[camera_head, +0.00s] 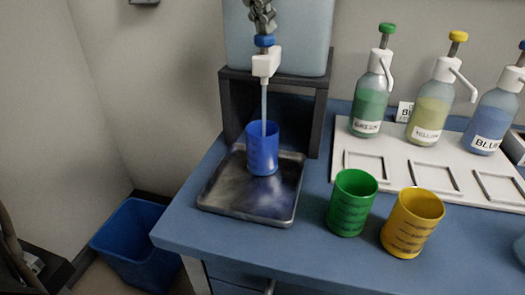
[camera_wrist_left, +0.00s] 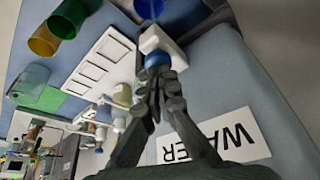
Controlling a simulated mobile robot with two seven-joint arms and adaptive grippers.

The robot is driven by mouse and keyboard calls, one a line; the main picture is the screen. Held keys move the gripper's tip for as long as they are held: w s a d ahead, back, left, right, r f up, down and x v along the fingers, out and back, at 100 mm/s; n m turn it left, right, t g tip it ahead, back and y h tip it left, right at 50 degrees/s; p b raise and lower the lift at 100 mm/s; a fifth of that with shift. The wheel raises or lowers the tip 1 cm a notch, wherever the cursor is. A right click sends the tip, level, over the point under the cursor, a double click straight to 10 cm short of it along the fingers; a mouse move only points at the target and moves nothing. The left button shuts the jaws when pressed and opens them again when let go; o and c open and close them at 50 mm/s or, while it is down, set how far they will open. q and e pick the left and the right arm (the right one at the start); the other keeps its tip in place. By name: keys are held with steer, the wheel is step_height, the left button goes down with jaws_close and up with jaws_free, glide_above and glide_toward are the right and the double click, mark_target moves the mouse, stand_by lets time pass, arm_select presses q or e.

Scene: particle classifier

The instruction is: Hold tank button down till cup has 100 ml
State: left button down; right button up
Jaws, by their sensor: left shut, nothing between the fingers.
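The water tank (camera_head: 280,45) stands on a dark stand at the back. Its white tap has a blue button (camera_head: 265,41) on top, also in the left wrist view (camera_wrist_left: 156,59). My left gripper (camera_head: 263,30) is shut, its fingertips on the button, with nothing between them; it also shows in the left wrist view (camera_wrist_left: 160,80). A stream of water runs from the tap into the blue cup (camera_head: 263,150), which stands upright on the metal tray (camera_head: 222,190). The water level in the cup cannot be read. My right gripper is out of view.
A green cup (camera_head: 352,203) and a yellow cup (camera_head: 412,222) stand right of the tray. Behind them is a white board (camera_head: 395,158) with green, yellow and blue pump bottles. A blue bin (camera_head: 130,232) stands on the floor at left.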

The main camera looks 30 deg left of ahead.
arm_select(q)
step_height(320, 180, up, 2)
steer(key=shift+r+p, duration=0.15)
steer(key=shift+p, duration=0.55)
steer(key=shift+r, duration=2.4)
